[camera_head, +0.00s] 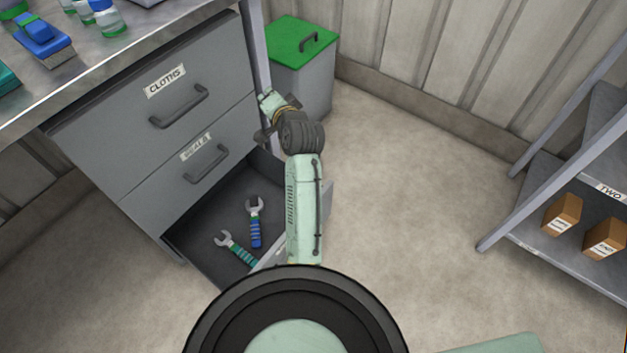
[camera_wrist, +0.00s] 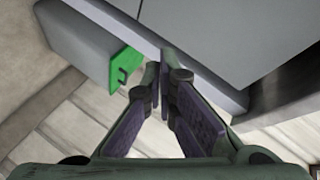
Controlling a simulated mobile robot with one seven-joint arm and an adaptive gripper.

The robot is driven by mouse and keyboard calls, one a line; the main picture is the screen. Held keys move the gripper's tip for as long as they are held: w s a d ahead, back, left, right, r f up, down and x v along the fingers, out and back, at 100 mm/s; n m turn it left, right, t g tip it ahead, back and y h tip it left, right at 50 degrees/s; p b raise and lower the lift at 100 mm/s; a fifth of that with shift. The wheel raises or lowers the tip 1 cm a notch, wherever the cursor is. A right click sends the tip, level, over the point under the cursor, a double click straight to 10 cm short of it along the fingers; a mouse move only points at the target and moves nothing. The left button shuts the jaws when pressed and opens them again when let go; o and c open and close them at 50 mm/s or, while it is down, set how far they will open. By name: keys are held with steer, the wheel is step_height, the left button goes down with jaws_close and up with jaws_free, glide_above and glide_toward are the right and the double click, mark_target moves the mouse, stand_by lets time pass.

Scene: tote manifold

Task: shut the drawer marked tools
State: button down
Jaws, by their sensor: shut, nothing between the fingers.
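The bottom drawer (camera_head: 205,218) of the grey cabinet is pulled open in the head view. Two wrenches lie in it, one with a blue handle (camera_head: 255,232) and one with a teal handle (camera_head: 240,252). My arm covers much of its front panel, so no marking on it can be read. My gripper is shut and empty, its fingertips together in the wrist view (camera_wrist: 160,76). In the head view my wrist is above the drawer's far right side, near the cabinet's right edge. I cannot tell whether the gripper touches anything.
The drawer marked CLOTHS (camera_head: 160,95) and the middle drawer (camera_head: 197,165), its label blurred, are shut. A grey bin with a green lid (camera_head: 290,45) stands behind my wrist, and its lid shows in the wrist view (camera_wrist: 123,70). A shelf with boxes (camera_head: 563,214) stands right. Floor between is clear.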

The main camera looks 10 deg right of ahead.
steer(key=s+d+f+m+g+p, duration=0.1)
steer(key=s+d+f+m+g, duration=0.1)
steer(key=s+d+f+m, duration=0.35)
steer(key=s+d+f+m+g+p, duration=0.1)
steer(key=s+d+f+m+g, duration=0.1)
steer(key=d+f, duration=0.6)
steer(key=s+d+f+m+g+y+p, duration=0.1)
steer(key=s+d+f+m, duration=0.1)
steer(key=s+f+m, duration=0.5)
steer(key=s+d+f+m+g+y+p, duration=0.15)
steer(key=s+f+m, duration=0.25)
steer(key=s+f, duration=0.7)
steer(key=w+a+f, duration=0.4)
steer(key=w+a, duration=0.2)
steer(key=a, duration=0.2)
steer(key=shift+w+a+f, duration=0.15)
steer(key=shift+n, duration=0.25)
